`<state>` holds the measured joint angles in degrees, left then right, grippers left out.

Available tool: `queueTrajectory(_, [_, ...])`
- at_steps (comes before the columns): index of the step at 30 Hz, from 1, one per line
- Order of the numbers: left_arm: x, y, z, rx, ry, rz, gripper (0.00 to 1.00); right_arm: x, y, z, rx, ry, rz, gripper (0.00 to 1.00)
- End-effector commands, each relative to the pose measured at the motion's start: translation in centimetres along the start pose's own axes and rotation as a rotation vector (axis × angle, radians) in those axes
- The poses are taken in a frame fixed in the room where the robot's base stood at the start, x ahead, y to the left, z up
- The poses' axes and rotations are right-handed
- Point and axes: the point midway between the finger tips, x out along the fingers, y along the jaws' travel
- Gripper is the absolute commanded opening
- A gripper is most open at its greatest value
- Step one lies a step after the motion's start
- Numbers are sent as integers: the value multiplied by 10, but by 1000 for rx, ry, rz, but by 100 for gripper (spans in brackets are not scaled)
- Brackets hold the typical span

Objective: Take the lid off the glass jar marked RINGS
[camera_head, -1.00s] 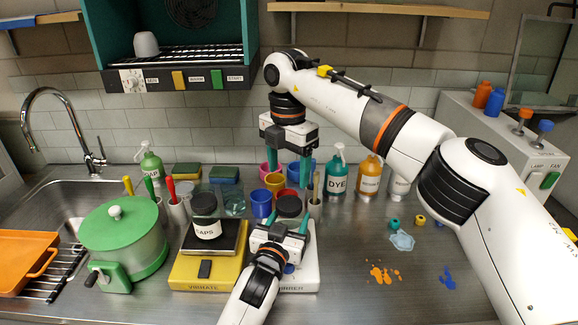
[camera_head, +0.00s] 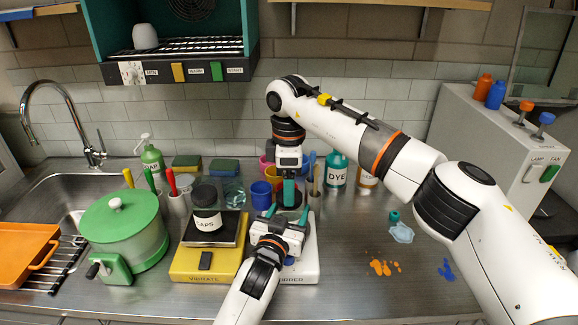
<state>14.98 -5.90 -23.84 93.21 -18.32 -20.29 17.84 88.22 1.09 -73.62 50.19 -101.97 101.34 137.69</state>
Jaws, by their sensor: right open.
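A jar with a black lid (camera_head: 291,197) stands at the white bench device on the right. Its body and any label are mostly hidden by my grippers, so I cannot read RINGS. My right gripper (camera_head: 289,193) points straight down over this lid, seen nearly edge-on. It is open, its teal fingers at about lid height; contact is unclear. My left gripper (camera_head: 288,214) comes in from the front, low, with a teal finger on each side of the jar body. Whether it grips the jar is hidden. Another black-lidded jar, marked CAPS (camera_head: 207,222), stands on the yellow device marked VIBRATE.
The white device (camera_head: 308,268) lies under my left gripper. A green pot (camera_head: 118,240) stands at left. Blue (camera_head: 261,195) and other coloured cups crowd behind the jar. A DYE bottle (camera_head: 337,172) stands behind right. The front right counter has orange and blue spills (camera_head: 383,268).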

Motion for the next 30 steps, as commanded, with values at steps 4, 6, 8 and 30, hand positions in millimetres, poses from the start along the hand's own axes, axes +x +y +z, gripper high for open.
queueTrajectory(4, [0,0,-2,0,4,0,0,16,0,0,1,0,0,70])
queueTrajectory(6, [0,0,-2,0,4,0,0,19,0,0,1,0,0,70])
queueTrajectory(8, [0,0,-2,0,4,0,0,21,0,0,0,0,0,70])
queueTrajectory(30, [0,0,-2,1,5,0,0,21,-1,0,-46,1,-2,24])
